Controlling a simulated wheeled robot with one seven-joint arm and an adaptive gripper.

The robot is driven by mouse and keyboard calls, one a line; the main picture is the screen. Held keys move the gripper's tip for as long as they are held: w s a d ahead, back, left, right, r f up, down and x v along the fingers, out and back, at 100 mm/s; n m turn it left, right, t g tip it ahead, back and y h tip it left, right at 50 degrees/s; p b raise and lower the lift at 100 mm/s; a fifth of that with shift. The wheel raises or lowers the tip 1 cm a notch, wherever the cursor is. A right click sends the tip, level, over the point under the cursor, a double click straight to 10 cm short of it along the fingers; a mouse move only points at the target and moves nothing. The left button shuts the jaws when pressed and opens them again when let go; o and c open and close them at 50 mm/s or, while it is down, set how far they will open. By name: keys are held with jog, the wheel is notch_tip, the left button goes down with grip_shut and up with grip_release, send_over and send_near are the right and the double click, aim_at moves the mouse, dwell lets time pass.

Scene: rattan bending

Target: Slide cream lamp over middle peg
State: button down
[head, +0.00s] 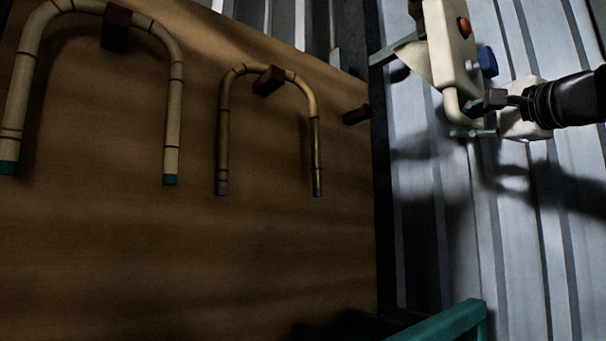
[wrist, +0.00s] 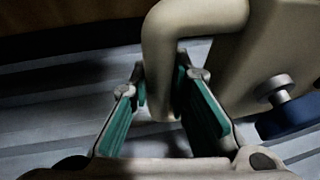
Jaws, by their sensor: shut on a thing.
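My gripper (head: 484,118) is shut on the bent tube's lower end. In the wrist view the tube (wrist: 160,55) lies between the green-padded fingers (wrist: 166,84). Three dark pegs show on the brown board. The middle one of these (head: 268,80) carries a slim cane hoop (head: 225,130), left of my gripper.
The left peg (head: 117,28) carries a larger cane hoop (head: 172,120). The right peg (head: 356,115) is bare, near the edge of the board (head: 120,260). A green rail (head: 445,322) is at the bottom. Ribbed metal wall (head: 520,240) lies behind my arm.

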jog(key=s+a, duration=0.7)
jog(key=a, duration=0.4)
jog(key=s+a, duration=0.7)
jog(key=a, duration=0.3)
jog(key=shift+s+a+p, duration=0.15)
jog(key=shift+a+p, duration=0.2)
jog(key=shift+a, duration=0.05)
jog(key=c, duration=1.5)
grip_release()
jog(key=v, duration=1.2)
